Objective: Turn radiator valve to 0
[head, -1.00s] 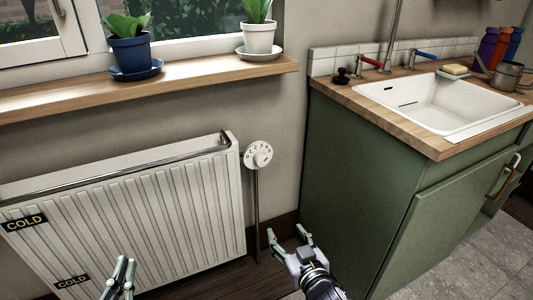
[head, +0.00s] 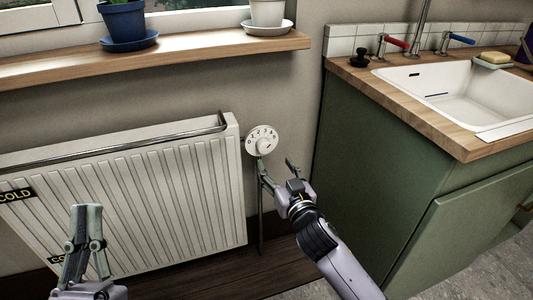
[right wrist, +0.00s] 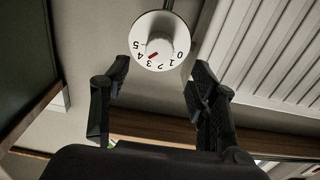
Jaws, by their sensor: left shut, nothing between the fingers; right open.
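The radiator valve (head: 262,140) is a round white numbered dial with a central knob, on the wall side of the white radiator (head: 130,190). In the right wrist view the dial (right wrist: 160,38) appears upside down, and a red mark on its knob points near the 3. My right gripper (head: 277,164) is open just below the dial. In the wrist view its fingers (right wrist: 160,72) stand to either side, short of the dial and with nothing between them. My left gripper (head: 87,208) is shut and empty in front of the radiator.
A wooden sill (head: 190,52) with potted plants runs above the radiator. A green cabinet (head: 400,190) with a sink (head: 460,95) stands close to the right of my right gripper. A thin pipe drops below the valve.

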